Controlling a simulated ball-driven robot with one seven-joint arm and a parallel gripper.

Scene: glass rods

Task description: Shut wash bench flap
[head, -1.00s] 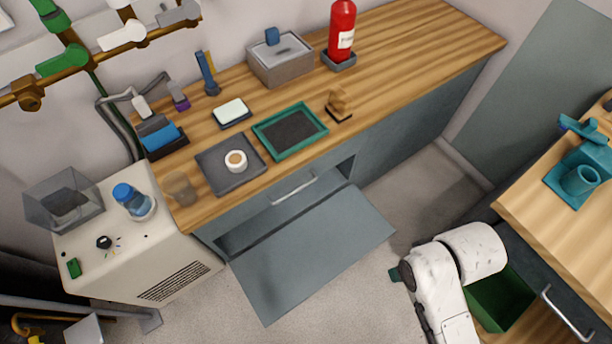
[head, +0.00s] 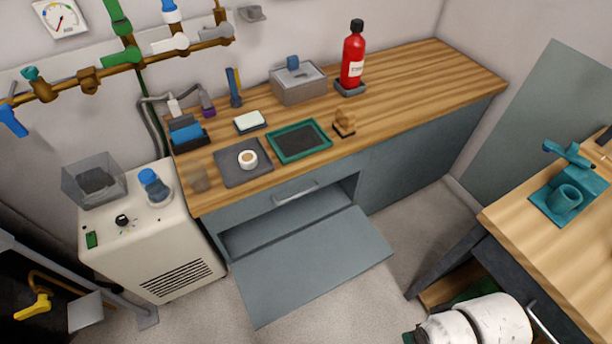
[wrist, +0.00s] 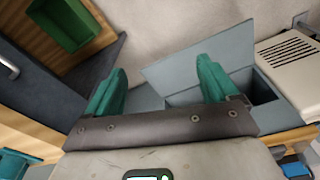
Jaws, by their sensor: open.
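The wash bench (head: 420,140) has a wooden top and a grey-blue front. Its flap (head: 312,268) hangs open, folded down and outward from the front, with a dark recess behind it. A bar handle (head: 296,193) sits on the front above the recess. In the wrist view the open flap (wrist: 195,52) lies beyond my gripper (wrist: 160,85), with the recess beside it. The two green fingers are wide apart with nothing between them. They appear apart from the flap, though the right finger overlaps it in the picture. In the head view my white arm shows at the lower right.
A white machine (head: 150,235) stands left of the bench. A second wooden bench (head: 545,225) with a teal press (head: 567,195) is at the right. A green bin (wrist: 72,22) shows in the wrist view. The floor (head: 400,225) between the benches is clear.

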